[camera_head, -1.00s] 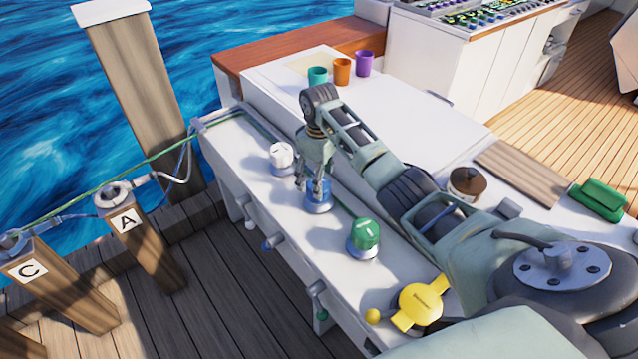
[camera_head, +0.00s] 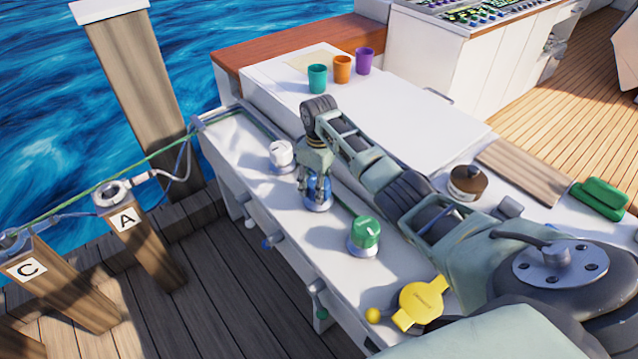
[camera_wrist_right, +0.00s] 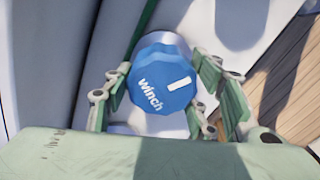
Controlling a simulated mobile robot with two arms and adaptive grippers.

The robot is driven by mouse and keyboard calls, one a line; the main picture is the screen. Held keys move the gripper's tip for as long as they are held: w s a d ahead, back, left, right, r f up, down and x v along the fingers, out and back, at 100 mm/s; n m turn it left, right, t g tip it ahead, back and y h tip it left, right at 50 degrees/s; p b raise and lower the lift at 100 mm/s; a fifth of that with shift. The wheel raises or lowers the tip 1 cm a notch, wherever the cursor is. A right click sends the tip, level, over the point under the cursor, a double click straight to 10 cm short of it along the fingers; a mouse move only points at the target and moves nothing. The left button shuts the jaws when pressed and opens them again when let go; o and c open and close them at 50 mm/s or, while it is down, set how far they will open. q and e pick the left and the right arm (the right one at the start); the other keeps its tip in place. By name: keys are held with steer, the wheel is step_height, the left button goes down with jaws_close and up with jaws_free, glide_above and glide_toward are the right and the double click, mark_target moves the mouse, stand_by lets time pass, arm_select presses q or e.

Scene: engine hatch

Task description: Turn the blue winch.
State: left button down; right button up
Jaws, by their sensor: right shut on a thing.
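The blue winch (camera_head: 318,198) stands on the white side deck between a white winch and a green winch. In the right wrist view its blue faceted top (camera_wrist_right: 162,82), marked "Winch" with a white bar, lies between my fingers. My right gripper (camera_head: 317,183) comes down on it from above and is shut on it. The right wrist view shows the gripper's green finger pads (camera_wrist_right: 165,88) on both sides of the knob. The winch's base is partly hidden in that view. My left gripper does not show.
The white winch (camera_head: 281,154) and the green winch (camera_head: 365,233) stand close on either side. A yellow object (camera_head: 421,303) lies nearer. Three cups, including an orange one (camera_head: 342,69), stand behind. A brown-lidded pot (camera_head: 467,182) and a green box (camera_head: 600,198) are at right.

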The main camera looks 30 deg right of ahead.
steer(key=shift+c, duration=0.8)
steer(key=shift+r+m+p, duration=0.2)
steer(key=shift+m+p, duration=0.2)
steer(key=shift+p, duration=0.25)
steer(key=m+p, duration=0.2)
steer(key=p, duration=0.1)
steer(key=shift+r+m, duration=0.1)
steer(key=shift+m, duration=0.3)
steer(key=shift+m+p, duration=0.95)
steer(key=shift+m, duration=0.15)
steer(key=shift+d+f+m+p, duration=0.1)
steer(key=shift+f+m+p, duration=0.1)
steer(key=shift+m+p, duration=0.65)
steer(key=shift+m, duration=0.45)
steer(key=o, duration=1.1)
steer(key=shift+s+f, duration=0.1)
